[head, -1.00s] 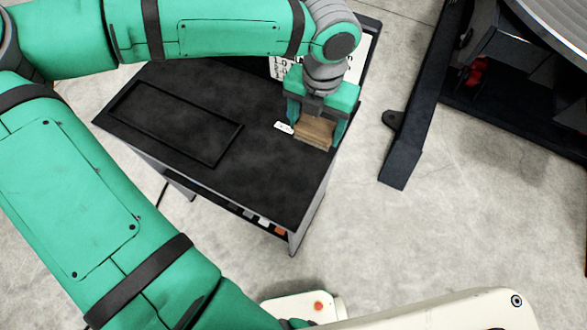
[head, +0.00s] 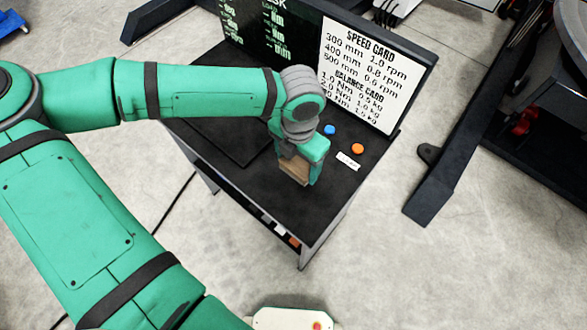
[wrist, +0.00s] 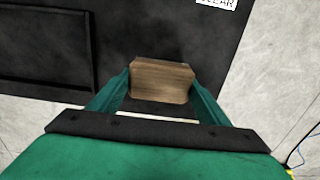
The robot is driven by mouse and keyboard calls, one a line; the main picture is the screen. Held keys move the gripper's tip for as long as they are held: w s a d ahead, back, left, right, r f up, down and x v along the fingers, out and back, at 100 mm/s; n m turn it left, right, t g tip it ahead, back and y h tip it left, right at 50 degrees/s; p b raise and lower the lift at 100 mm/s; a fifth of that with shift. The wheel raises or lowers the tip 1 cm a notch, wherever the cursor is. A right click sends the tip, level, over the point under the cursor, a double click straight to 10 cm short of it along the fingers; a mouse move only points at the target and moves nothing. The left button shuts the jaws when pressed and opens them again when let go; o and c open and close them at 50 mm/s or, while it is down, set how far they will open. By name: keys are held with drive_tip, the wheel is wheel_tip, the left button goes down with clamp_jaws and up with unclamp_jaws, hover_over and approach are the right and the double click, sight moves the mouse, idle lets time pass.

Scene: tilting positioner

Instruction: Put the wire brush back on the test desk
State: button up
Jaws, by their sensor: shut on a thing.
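The wire brush (head: 293,171) shows as a brown wooden block between the fingers of my gripper (head: 297,168) in the head view. It also shows in the wrist view (wrist: 161,80), with a green finger against each side. My gripper is shut on it, over the right front part of the black test desk (head: 272,205). The desk top also shows in the wrist view (wrist: 208,50). The brush's bristles are hidden, and I cannot tell whether it touches the desk top.
A speed and balance card (head: 365,75) stands at the desk's back. A blue button (head: 330,130), an orange button (head: 358,148) and a small white label (head: 348,161) are right of my gripper. A raised-rim recess (wrist: 45,45) lies left. A dark floor frame (head: 440,170) stands to the right.

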sight(294, 170)
drive_tip(key=shift+a+f, duration=0.3)
drive_tip(key=shift+f, duration=0.1)
drive_tip(key=shift+a+f, duration=0.2)
drive_tip(key=shift+f, duration=1.45)
drive_tip(key=shift+f, duration=0.2)
drive_tip(key=o, duration=1)
drive_tip(key=shift+r, duration=0.1)
drive_tip(key=shift+w+r, duration=0.15)
drive_tip(key=shift+r, duration=0.15)
wheel_tip(294, 170, up, 12)
drive_tip(key=shift+f, duration=0.2)
